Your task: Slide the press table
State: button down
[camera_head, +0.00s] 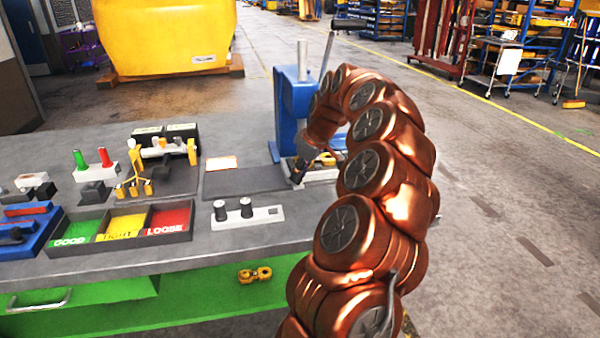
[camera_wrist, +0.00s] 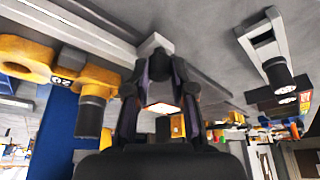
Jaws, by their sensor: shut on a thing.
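The blue arbor press (camera_head: 291,105) stands at the back right of the bench. Its press table (camera_head: 322,176) is a light grey slide at the press's foot, partly hidden by my arm; in the wrist view it shows as a long grey bar (camera_wrist: 85,28). A yellow casting (camera_head: 325,159) sits at the press table; the wrist view shows it close up (camera_wrist: 85,75) with dark pins. My gripper (camera_head: 298,176) is low beside the press, its fingers closed around a small grey block (camera_wrist: 152,44) at the bar's end.
A dark mat (camera_head: 245,181) lies left of my gripper. A pale plate with two black pins (camera_head: 250,217) is in front. The GOOD, TIGHT and LOOSE tray (camera_head: 100,229) and gauge fixtures (camera_head: 158,160) stand left. Floor is open right of the bench.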

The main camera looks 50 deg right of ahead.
jog(key=c, duration=1.2)
grip_release()
jog(key=shift+s+d, duration=0.15)
jog(key=shift+d, duration=0.15)
jog(key=shift+o, duration=1.1)
jog(key=shift+a, duration=0.1)
jog(key=v, duration=1.2)
